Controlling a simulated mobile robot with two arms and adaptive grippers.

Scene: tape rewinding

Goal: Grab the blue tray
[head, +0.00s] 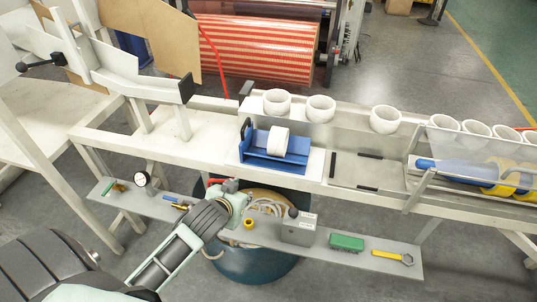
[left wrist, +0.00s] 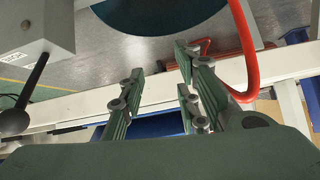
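The blue tray (head: 262,160) sits on a white plate on the long bench in the head view, with a white tape roll (head: 279,140) lying in it. My left gripper (head: 226,187) is in front of and a little left of the tray, near the bench's front edge, and apart from the tray. In the left wrist view its two fingers (left wrist: 160,62) stand apart with nothing between them. Blue parts show beyond the fingers there, but I cannot tell whether they are the tray. My right gripper is out of view.
A narrow lower shelf (head: 330,250) holds a grey box (head: 298,228), a green block (head: 347,242) and a yellow wrench (head: 393,257). A red hose (left wrist: 245,60) runs close beside the left gripper. Several white rolls stand behind the tray. The bench right of the tray has free room.

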